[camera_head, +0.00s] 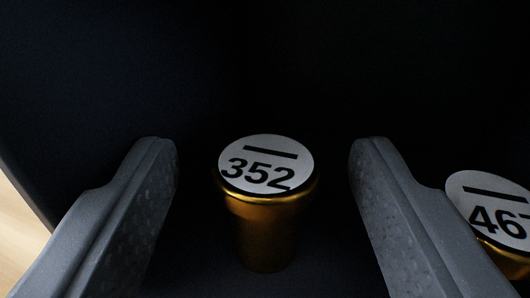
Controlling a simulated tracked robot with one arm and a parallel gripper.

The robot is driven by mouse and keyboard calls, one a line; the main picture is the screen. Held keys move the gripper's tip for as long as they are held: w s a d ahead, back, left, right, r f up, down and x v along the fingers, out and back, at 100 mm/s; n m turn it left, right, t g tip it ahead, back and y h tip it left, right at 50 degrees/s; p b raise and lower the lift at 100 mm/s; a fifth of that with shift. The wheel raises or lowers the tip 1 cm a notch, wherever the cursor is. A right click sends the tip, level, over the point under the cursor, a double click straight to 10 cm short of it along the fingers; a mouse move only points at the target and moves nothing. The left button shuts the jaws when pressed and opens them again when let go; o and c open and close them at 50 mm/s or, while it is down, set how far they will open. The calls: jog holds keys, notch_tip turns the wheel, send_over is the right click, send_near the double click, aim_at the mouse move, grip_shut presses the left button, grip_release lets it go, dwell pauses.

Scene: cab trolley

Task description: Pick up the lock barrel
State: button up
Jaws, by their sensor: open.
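A gold lock barrel (265,225) stands upright in the middle of the view. Its white round top carries a black bar and the number 352. My gripper (263,155) is open, with one grey finger to the left of this barrel and one to the right. Dark gaps show between the barrel and both fingers, so neither appears to touch it. A second gold barrel (500,225) stands at the right edge, partly cut off, with "46" and part of another digit on its white top. My right finger hides some of it.
The barrels stand in a dark compartment, with a dark wall (90,90) on the left and a very dark back. A pale wooden surface (15,235) shows at the lower left, outside the wall. The second barrel is close beside my right finger.

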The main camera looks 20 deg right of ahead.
jog(key=c, duration=1.1)
jog(key=shift+c, duration=0.2)
jog(key=shift+r, duration=0.1)
